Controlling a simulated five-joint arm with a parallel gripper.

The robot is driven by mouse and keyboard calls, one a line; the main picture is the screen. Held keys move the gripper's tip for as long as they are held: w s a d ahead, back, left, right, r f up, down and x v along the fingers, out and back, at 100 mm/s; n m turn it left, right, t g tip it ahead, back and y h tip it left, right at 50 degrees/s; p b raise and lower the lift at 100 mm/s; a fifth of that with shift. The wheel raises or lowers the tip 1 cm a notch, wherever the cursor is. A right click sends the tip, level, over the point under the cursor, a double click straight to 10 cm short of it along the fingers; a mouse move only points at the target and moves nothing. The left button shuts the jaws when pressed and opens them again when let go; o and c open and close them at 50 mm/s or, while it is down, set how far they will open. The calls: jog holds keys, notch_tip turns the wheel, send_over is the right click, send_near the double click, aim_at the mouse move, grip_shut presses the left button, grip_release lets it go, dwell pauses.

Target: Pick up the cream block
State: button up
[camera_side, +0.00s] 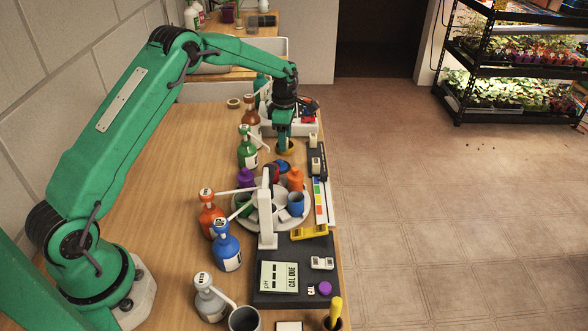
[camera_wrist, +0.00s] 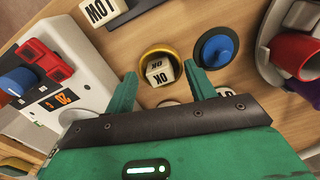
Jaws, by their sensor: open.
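A cream block (camera_wrist: 158,71) marked "OK" sits inside a round yellow dish (camera_wrist: 146,55) in the wrist view. My gripper (camera_wrist: 161,80) is open, with one green finger on each side of the view below the dish. The block shows between and beyond the fingertips, and nothing is held. A second pale piece shows partly above my gripper's dark edge, mostly hidden. In the side view my gripper (camera_side: 284,146) points down over the yellow dish (camera_side: 293,149). The block cannot be made out there.
A blue-topped round black item (camera_wrist: 217,47) lies right of the dish. A black holder with a pale labelled block (camera_wrist: 101,11) is beyond it. A white device (camera_wrist: 85,80) stands left. In the side view, a round carousel (camera_side: 306,218) and several pump bottles crowd the bench.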

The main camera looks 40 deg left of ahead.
dwell(0.3)
jog(key=c, duration=1.1)
jog(key=shift+r, duration=0.1)
jog(key=shift+r, duration=0.75)
notch_tip(320, 180, up, 2)
jog(key=shift+w+r, duration=0.1)
jog(key=shift+r, duration=0.1)
jog(key=s+d+r, duration=0.1)
jog(key=d+r, duration=0.1)
jog(key=d, duration=0.1)
jog(key=s+d+r, duration=0.2)
jog(key=d, duration=0.2)
jog(key=s+d+r, duration=0.1)
jog(key=d+r, duration=0.2)
jog(key=d, duration=0.1)
jog(key=shift+s, duration=0.2)
